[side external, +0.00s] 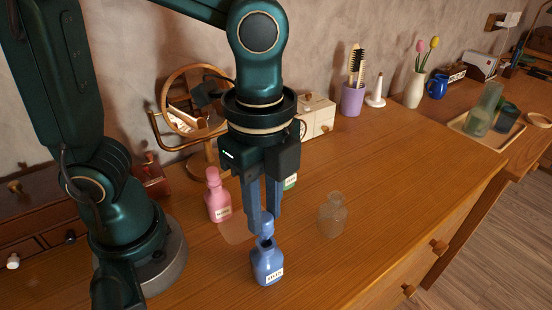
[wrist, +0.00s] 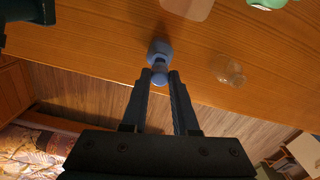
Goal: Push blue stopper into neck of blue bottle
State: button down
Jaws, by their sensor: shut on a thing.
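The blue bottle (side external: 267,262) stands upright on the wooden top with a white label on its front. My gripper (side external: 265,222) points down over it and is shut on the blue stopper (side external: 267,229). The stopper is at the bottle's mouth; part of the dark opening still shows beside its lower end. I cannot tell whether its tip is inside the neck. In the wrist view, the stopper (wrist: 160,77) is between the fingertips and overlaps the blue bottle (wrist: 158,50).
A pink stoppered bottle (side external: 218,200) stands to the left, and a clear bottle (side external: 332,216) to the right. A green bottle (side external: 290,182) is partly hidden behind my gripper. A round mirror (side external: 190,100) and small white drawers (side external: 318,117) stand behind.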

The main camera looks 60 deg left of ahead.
jog(key=shift+f, duration=1.35)
dwell(0.5)
jog(key=c, duration=0.6)
grip_release()
jog(key=shift+r, duration=0.1)
jog(key=shift+r, duration=2.5)
